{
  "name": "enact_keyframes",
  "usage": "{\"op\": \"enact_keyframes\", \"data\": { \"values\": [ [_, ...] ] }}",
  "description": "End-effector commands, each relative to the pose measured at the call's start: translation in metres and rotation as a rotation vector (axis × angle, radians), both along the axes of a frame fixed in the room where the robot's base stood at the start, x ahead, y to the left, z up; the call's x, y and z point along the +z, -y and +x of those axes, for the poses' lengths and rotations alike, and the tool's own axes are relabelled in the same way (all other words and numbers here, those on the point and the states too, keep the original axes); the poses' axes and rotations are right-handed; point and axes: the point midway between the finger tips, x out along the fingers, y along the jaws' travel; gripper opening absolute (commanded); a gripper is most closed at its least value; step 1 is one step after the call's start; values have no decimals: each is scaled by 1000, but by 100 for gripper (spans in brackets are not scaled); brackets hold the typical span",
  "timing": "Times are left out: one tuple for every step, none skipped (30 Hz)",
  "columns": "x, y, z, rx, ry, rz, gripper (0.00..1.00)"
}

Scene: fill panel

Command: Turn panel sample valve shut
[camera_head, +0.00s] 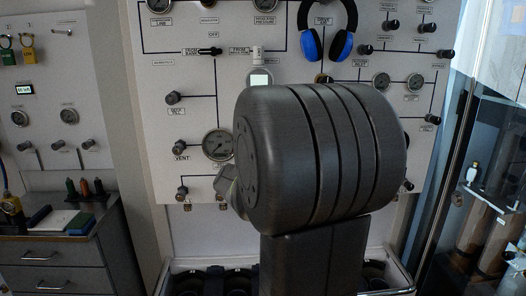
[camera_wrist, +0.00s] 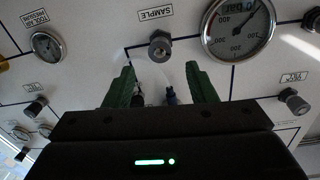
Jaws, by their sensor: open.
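The panel appears upside down in the wrist view. The sample valve (camera_wrist: 159,48) is a small grey round knob beside the label "SAMPLE" (camera_wrist: 157,14). My gripper (camera_wrist: 160,67) has two green fingers, spread apart and open with nothing held. The knob lies just beyond the fingertips, roughly centred between them in the picture; no contact shows. In the head view my dark arm covers the middle of the panel (camera_head: 190,120), and I cannot make out the sample valve or the fingers there.
A large pressure gauge (camera_wrist: 238,28) sits close to the sample valve, with a smaller gauge (camera_wrist: 47,46) and other knobs (camera_wrist: 294,101) around. Blue headphones (camera_head: 327,35) hang on the panel. A rail with dark cylinders (camera_head: 238,282) stands below. A grey cabinet (camera_head: 50,255) is at left.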

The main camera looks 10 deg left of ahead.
Motion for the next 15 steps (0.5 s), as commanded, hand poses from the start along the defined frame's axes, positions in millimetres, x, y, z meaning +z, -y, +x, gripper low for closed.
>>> {"op": "enact_keyframes", "data": {
  "values": [
    [0, -2, 10, -1, -1, -2, 51],
    [0, -3, 15, -1, -2, -1, 51],
    [0, -5, 22, -1, -1, 0, 51],
    [0, -6, 27, -1, -1, -1, 51],
    [0, -7, 32, -1, -1, -1, 51],
    [0, -8, 38, -1, -1, -1, 51],
    [0, -9, 42, -2, -2, -1, 51],
    [0, -10, 46, -1, -2, -1, 51],
    [1, -12, 51, 0, -1, 0, 51],
    [0, -12, 54, 0, -2, -1, 51],
    [0, -13, 57, 0, -2, -1, 51],
    [1, -14, 60, 0, -1, -1, 51],
    [1, -14, 62, 0, -1, -1, 51],
    [0, -15, 64, 0, -2, -1, 51],
    [0, -15, 66, 0, -2, -1, 51]
  ]
}}
